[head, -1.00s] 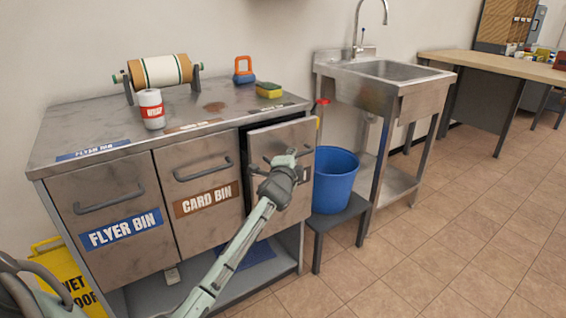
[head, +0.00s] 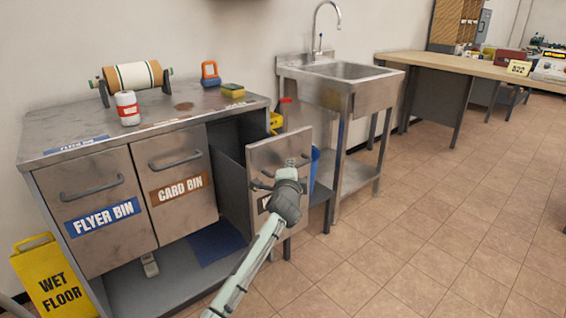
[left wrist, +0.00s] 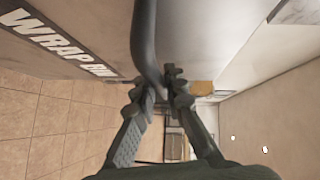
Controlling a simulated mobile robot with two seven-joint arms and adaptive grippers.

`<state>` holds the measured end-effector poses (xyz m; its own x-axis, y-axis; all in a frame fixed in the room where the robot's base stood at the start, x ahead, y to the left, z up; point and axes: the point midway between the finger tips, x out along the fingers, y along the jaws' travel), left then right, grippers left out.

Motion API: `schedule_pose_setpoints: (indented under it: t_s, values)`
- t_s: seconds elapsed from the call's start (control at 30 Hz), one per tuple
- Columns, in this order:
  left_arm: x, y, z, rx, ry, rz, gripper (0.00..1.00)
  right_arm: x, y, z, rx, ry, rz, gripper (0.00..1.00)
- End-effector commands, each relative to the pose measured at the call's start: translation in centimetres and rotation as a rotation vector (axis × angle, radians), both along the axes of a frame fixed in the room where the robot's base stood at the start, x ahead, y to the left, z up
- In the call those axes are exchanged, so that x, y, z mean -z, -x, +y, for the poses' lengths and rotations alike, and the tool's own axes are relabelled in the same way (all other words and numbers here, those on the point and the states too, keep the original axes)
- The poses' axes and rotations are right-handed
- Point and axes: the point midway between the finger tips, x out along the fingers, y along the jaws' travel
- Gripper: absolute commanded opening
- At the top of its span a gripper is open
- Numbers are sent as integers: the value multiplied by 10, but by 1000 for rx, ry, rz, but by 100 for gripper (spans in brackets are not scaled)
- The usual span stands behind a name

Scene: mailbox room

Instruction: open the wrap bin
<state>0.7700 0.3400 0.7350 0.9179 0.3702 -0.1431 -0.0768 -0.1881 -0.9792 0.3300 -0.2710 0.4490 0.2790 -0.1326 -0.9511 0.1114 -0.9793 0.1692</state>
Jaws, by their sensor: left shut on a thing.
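The wrap bin (head: 268,150) is the rightmost drawer of the steel cabinet (head: 120,118). It stands pulled well out, with its dark inner side showing in the head view. Its label is mostly hidden behind my arm there, but the left wrist view shows the words "WRAP BIN" (left wrist: 58,40). My left gripper (head: 284,176) is at the drawer's front. In the left wrist view its fingers (left wrist: 160,92) are closed around the dark curved handle (left wrist: 145,38). My right gripper is not in view.
The flyer bin (head: 90,205) and card bin (head: 178,175) are shut. A blue bucket (head: 315,165), partly hidden, stands just behind the open drawer, near the sink (head: 345,75). A yellow wet-floor sign (head: 52,280) is at lower left. Tiled floor (head: 430,220) to the right is clear.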

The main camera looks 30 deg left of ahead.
Motion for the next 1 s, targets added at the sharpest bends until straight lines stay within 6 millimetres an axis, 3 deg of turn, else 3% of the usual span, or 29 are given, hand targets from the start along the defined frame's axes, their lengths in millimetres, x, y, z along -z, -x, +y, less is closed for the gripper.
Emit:
schedule_pose_setpoints:
  t_s: [0.2,0.4,0.6,0.97,1.0]
  values:
    - [0,20,-48,1,4,1,0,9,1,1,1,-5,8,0]
    - [0,31,-74,0,2,0,0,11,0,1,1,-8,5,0]
    - [1,35,-84,0,0,1,0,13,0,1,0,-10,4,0]
    - [1,36,-85,0,0,1,0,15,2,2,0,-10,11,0]
    - [1,35,-85,0,0,1,16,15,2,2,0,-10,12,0]
